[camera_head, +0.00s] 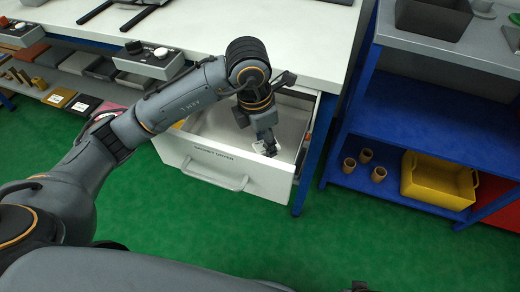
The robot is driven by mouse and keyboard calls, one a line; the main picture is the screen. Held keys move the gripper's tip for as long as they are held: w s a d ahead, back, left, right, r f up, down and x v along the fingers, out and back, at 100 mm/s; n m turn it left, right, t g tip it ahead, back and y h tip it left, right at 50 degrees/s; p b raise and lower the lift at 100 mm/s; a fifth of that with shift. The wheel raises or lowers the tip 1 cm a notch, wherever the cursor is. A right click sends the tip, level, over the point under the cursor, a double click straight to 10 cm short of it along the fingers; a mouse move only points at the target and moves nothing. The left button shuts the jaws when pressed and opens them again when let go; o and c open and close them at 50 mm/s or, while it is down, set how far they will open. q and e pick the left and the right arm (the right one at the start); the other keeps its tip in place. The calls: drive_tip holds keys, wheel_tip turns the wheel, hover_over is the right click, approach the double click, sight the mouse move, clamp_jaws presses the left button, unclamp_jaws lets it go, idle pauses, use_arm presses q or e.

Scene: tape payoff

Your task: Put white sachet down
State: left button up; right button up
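The white sachet (259,148) is a small pale patch at the fingertips of my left gripper (269,150), inside the open white drawer (215,172). The gripper points down into the drawer's right part and partly covers the sachet. The fingers are too small and dark to show whether they are closed on it. I cannot tell whether the sachet touches the drawer floor. A small dark part shows at the bottom edge, but I cannot make out my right gripper.
The white worktop (310,45) lies above the drawer. To the right, a blue shelf (410,125) holds a yellow bin (437,185) and brown cups (378,174). A grey bin (433,18) stands on top. The green floor (330,235) in front is clear.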

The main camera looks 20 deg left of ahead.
sight(259, 146)
use_arm(q)
drive_tip(key=shift+a+f, duration=0.3)
drive_tip(key=shift+f, duration=0.15)
drive_tip(key=f, duration=0.3)
drive_tip(key=shift+s+a+f, duration=0.1)
drive_tip(key=shift+a+f, duration=0.05)
drive_tip(key=shift+a, duration=0.1)
use_arm(e)
drive_tip(key=shift+w+a+r, duration=0.1)
drive_tip(key=shift+w+r, duration=0.1)
drive_tip(key=shift+r, duration=0.3)
drive_tip(key=shift+w+r, duration=0.2)
drive_tip(key=shift+r, duration=0.3)
use_arm(q)
drive_tip(key=shift+f+b, duration=0.1)
drive_tip(key=shift+b, duration=0.2)
use_arm(e)
drive_tip(key=shift+s+f, duration=0.1)
use_arm(q)
drive_tip(key=shift+f, duration=0.1)
drive_tip(key=o, duration=1.1)
use_arm(e)
drive_tip(key=shift+r, duration=0.4)
